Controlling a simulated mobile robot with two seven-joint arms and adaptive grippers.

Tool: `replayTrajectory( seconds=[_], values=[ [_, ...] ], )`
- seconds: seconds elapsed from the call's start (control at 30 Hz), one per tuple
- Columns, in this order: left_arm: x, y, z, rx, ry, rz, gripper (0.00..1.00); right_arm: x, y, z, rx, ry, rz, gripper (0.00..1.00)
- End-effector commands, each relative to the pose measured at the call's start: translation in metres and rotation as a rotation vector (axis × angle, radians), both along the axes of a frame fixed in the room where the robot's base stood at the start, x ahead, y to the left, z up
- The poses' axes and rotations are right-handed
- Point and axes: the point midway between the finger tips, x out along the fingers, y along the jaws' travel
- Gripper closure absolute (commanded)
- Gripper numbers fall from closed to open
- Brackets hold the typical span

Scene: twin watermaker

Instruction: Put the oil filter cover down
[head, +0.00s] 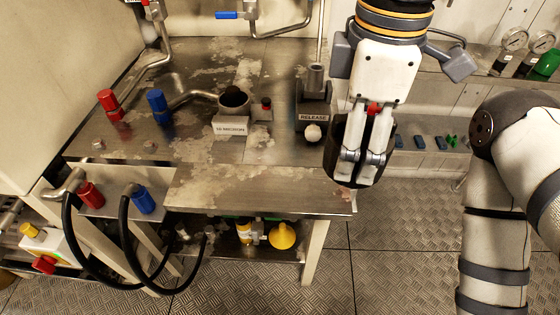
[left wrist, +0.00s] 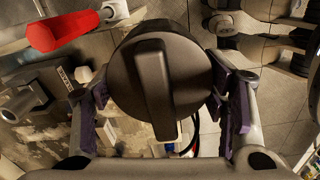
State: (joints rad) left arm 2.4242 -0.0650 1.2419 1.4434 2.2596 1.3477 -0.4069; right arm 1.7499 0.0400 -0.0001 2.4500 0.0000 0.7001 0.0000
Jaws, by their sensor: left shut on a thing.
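The oil filter cover is a dark, round cup-like part (head: 336,152) just past the right front corner of the metal bench in the head view. My left gripper (head: 362,168) points down over it and is shut on it. In the left wrist view the cover (left wrist: 158,75) fills the middle, with a raised bar across its round face. The fingers of the left gripper (left wrist: 162,112) lie on both sides of it. The cover seems to be above the floor, apart from the bench top. My right gripper is out of the picture.
The metal bench (head: 260,185) has a bare front strip. On it stand a RELEASE block (head: 313,118), an open dark cup (head: 234,100) behind a label, and red (head: 108,102) and blue (head: 156,104) fittings. Black hoses (head: 70,235) hang at left. My right arm fills the right side.

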Motion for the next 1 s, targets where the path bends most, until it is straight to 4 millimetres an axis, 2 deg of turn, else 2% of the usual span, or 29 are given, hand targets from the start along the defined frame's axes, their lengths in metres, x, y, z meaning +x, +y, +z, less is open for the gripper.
replayTrajectory(
  seconds=[0.1, 0.2, 0.3, 0.47, 0.67, 1.0],
  values=[
    [0.026, 0.03, -0.019, -0.001, 0.005, 0.003, 0.72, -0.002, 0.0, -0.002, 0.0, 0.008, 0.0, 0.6],
    [0.039, 0.045, -0.044, 0.001, 0.006, -0.001, 0.72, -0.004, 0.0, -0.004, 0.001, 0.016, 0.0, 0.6],
    [0.048, 0.055, -0.061, 0.0, 0.005, -0.002, 0.72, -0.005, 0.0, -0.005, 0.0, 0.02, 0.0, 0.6],
    [0.056, 0.063, -0.073, 0.0, 0.002, -0.003, 0.72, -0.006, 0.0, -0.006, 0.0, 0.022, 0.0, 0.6],
    [0.059, 0.067, -0.107, 0.0, 0.003, -0.004, 0.72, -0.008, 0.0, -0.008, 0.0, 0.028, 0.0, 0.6],
    [0.059, 0.067, -0.111, 0.0, 0.0, -0.004, 0.72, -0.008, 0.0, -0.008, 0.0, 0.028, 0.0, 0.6]
  ],
)
